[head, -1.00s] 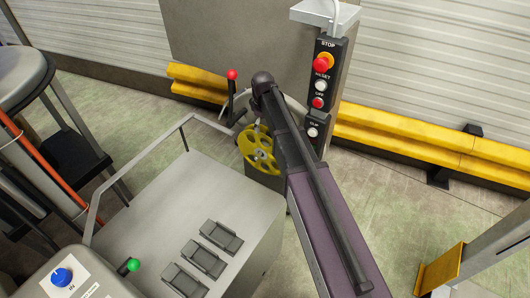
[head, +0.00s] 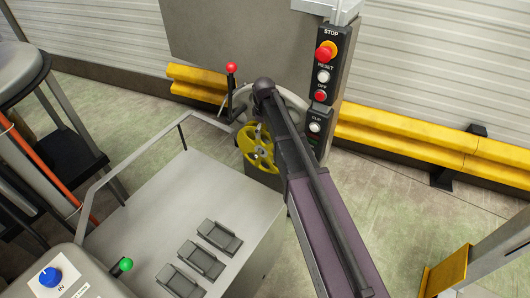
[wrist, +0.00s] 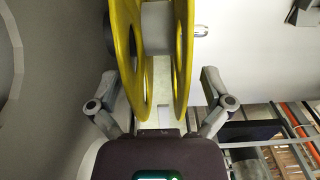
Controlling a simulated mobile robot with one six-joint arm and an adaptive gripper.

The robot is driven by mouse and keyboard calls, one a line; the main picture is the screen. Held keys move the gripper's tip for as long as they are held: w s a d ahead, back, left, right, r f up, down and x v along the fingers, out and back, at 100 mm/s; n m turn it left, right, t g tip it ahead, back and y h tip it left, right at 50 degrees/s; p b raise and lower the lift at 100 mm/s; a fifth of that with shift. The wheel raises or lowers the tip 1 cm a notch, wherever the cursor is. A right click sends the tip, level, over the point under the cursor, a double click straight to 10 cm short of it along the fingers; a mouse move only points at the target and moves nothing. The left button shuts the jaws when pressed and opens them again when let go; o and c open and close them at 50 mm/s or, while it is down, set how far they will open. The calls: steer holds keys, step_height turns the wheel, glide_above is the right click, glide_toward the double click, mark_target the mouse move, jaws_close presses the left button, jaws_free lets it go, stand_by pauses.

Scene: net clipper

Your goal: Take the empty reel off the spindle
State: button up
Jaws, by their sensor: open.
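The yellow reel (head: 257,155) sits upright at the far end of the grey machine, partly covered by my arm in the head view. In the wrist view its two yellow flanges (wrist: 184,50) stand edge-on with a bare pale grey core (wrist: 157,28) between them. A short metal tip, seemingly the spindle end (wrist: 202,31), sticks out to the right of the reel. My gripper (wrist: 158,75) is open, one finger on each side of the lower part of the reel. Gaps seem to show beside both fingers; contact is not clear. My arm mostly hides the gripper in the head view.
A control post (head: 322,90) with several buttons stands just behind and right of the reel. A red-knobbed lever (head: 231,85) is to its left. A yellow barrier (head: 420,135) runs along the wall.

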steer(key=shift+f, duration=0.3)
steer(key=shift+c, duration=0.2)
steer(key=c, duration=1.3)
